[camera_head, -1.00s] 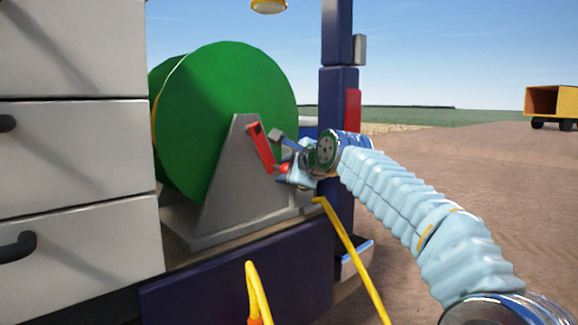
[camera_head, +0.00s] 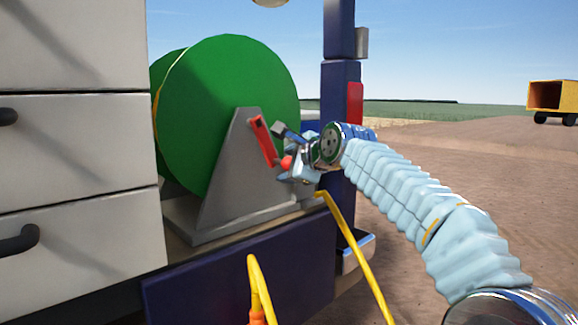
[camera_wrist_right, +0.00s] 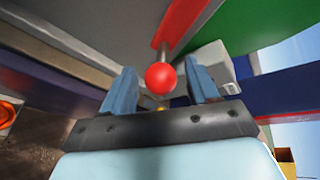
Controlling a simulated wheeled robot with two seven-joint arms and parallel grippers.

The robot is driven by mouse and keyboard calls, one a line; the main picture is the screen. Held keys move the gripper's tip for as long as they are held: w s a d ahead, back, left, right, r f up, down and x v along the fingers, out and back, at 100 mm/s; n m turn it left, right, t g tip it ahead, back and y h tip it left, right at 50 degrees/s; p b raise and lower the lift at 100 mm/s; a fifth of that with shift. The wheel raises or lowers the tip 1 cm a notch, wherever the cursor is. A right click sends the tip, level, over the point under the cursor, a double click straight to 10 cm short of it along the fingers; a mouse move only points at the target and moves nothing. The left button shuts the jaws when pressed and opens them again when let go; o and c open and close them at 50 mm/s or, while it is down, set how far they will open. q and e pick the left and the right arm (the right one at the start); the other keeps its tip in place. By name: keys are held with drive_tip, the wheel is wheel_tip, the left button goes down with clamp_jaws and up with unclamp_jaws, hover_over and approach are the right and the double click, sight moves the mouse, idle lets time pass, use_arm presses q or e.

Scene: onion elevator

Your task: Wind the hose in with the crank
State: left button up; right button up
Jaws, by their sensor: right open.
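The green hose reel (camera_head: 225,110) stands on a grey stand (camera_head: 235,180) on the machine. The red crank arm (camera_head: 262,140) hangs from the stand, tilted down to the right, with a round red knob (camera_head: 286,162) at its end. My right gripper (camera_head: 292,170) is at the knob. In the right wrist view the knob (camera_wrist_right: 160,77) shows between the two blue-grey fingers of my open right gripper (camera_wrist_right: 162,88), with gaps on both sides. The yellow hose (camera_head: 345,240) runs down from beside the stand. My left gripper is not in view.
White drawers (camera_head: 75,140) with dark handles stand at the left. A dark blue post (camera_head: 340,100) rises just behind my right wrist. A blue panel (camera_head: 240,270) lies below the reel. A yellow trailer (camera_head: 552,98) stands far off on open dirt ground.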

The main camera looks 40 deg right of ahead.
drive_tip(key=v, duration=1.3)
drive_tip(key=shift+s+b, duration=0.15)
drive_tip(key=shift+b, duration=0.15)
drive_tip(key=shift+r, duration=0.1)
wheel_tip(320, 180, down, 5)
drive_tip(key=m+t+p, duration=0.4)
drive_tip(key=m+p, duration=0.2)
drive_tip(key=m, duration=0.3)
drive_tip(key=shift+y, duration=0.3)
drive_tip(key=w, duration=0.4)
drive_tip(key=w+d+b, duration=0.1)
drive_tip(key=w, duration=0.3)
drive_tip(key=w+d+b, duration=0.1)
drive_tip(key=w, duration=0.3)
drive_tip(key=shift+d+r, duration=0.15)
drive_tip(key=shift+r, duration=0.05)
drive_tip(key=shift+w+d, duration=0.1)
drive_tip(key=shift+w, duration=0.45)
